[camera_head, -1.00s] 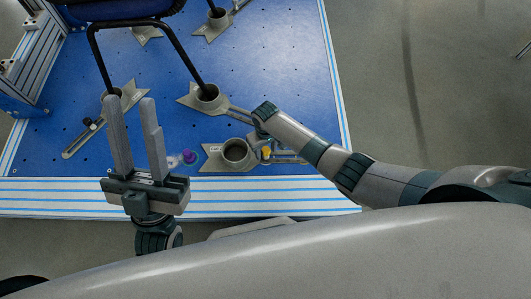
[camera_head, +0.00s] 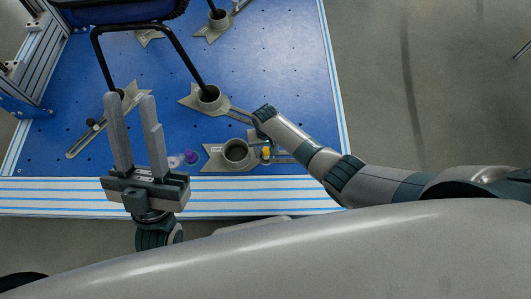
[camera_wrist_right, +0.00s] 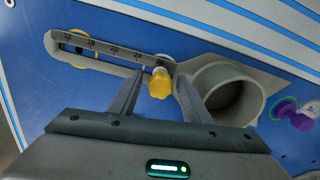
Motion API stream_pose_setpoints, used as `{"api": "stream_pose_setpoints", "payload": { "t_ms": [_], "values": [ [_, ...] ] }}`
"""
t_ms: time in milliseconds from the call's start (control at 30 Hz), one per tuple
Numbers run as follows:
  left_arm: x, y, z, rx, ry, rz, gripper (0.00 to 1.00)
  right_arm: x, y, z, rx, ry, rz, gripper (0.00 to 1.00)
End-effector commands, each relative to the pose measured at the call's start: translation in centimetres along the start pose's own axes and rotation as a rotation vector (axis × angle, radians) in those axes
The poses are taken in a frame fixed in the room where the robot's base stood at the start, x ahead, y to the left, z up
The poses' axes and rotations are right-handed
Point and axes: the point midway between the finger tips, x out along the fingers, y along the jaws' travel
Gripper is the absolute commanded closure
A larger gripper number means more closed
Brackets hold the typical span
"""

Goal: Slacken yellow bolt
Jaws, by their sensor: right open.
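The yellow bolt (camera_head: 266,153) has a knobbed head and sits beside the grey round socket (camera_head: 236,151) near the platform's front edge. In the right wrist view the yellow bolt (camera_wrist_right: 160,83) stands at the end of a slotted, numbered bar (camera_wrist_right: 105,53), close to the socket (camera_wrist_right: 230,92). My right gripper (camera_wrist_right: 160,75) is open, its two fingers on either side of the bolt head; I cannot tell whether they touch it. In the head view its fingers are mostly hidden beneath my right wrist. My left gripper (camera_head: 132,97) is open and empty, raised left of the bolt.
A purple bolt (camera_head: 190,156) lies left of the socket; it also shows in the wrist view (camera_wrist_right: 284,108). Black chair legs (camera_head: 181,57) stand in other fixtures behind on the blue platform (camera_head: 285,70). An aluminium frame (camera_head: 38,62) rises at the left.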

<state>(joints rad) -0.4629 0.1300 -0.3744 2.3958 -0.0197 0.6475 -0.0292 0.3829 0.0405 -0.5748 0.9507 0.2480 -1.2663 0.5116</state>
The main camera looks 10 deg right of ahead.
Motion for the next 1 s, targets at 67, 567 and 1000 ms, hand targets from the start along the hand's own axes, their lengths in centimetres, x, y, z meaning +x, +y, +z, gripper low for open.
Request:
{"api": "stream_pose_setpoints", "payload": {
  "t_ms": [67,567,1000],
  "values": [
    [0.4,0.0,-0.3,0.000,0.000,0.000,0.69,-0.2,-0.1,0.1,0.045,-0.002,-0.001,0.56],
    [1.4,0.0,-0.9,0.000,0.000,0.000,0.69,0.0,0.0,0.0,0.322,0.000,0.000,0.56],
    [1.5,0.0,-1.0,0.000,0.000,0.000,0.69,-0.1,0.0,0.0,0.300,0.000,0.000,0.96]
  ]
}}
